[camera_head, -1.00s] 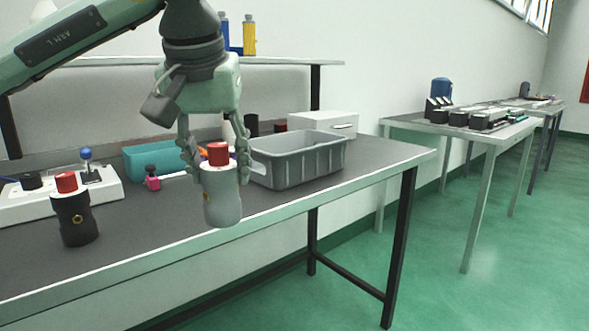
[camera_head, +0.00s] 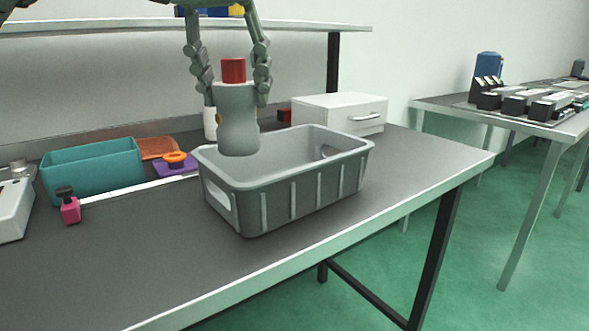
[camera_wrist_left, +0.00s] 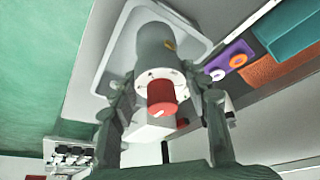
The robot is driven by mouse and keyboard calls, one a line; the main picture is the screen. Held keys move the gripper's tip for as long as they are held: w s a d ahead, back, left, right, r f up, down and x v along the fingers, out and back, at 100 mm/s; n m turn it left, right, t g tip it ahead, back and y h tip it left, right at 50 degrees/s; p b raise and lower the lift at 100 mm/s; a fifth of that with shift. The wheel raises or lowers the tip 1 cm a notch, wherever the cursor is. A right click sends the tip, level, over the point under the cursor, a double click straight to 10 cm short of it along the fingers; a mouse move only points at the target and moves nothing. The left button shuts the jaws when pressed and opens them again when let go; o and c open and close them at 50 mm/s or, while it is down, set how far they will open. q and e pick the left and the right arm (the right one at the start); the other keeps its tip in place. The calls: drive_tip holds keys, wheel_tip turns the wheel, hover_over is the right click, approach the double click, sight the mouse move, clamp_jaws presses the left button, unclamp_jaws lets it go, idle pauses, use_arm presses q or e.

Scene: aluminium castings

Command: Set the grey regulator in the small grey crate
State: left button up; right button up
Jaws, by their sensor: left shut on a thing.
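The grey regulator (camera_head: 237,122), a grey cylinder with a red cap, is upright between the fingers of my left gripper (camera_head: 233,85), which is shut on it. It hangs over the left part of the small grey crate (camera_head: 300,203), its lower end near the level of the rim. The crate stands on the dark table and its visible inside looks empty. In the left wrist view the regulator (camera_wrist_left: 155,48) shows cap-first between the fingers (camera_wrist_left: 163,98), with the crate (camera_wrist_left: 196,47) behind it. My right gripper is not in view.
A teal bin (camera_head: 93,168), an orange tray (camera_head: 157,147), a purple piece with an orange ring (camera_head: 176,162) and a pink bottle (camera_head: 69,209) stand left of the crate. A white drawer box (camera_head: 335,113) is behind it. Bare tabletop (camera_head: 150,255) lies in front.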

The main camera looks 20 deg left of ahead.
use_arm(q)
drive_tip(key=w+f, duration=0.1)
drive_tip(key=w+d+f, duration=0.1)
drive_tip(key=shift+w, duration=0.35)
drive_tip(key=w+f, duration=0.2)
drive_tip(key=f, duration=0.1)
drive_tip(key=w+d+f, duration=0.1)
drive_tip(key=w+f, duration=0.1)
drive_tip(key=w, duration=0.1)
drive_tip(key=w+d+f, duration=0.1)
drive_tip(key=w+f, duration=0.2)
drive_tip(key=shift+f, duration=0.45)
drive_tip(key=o, duration=1.4)
drive_tip(key=shift+s, duration=0.1)
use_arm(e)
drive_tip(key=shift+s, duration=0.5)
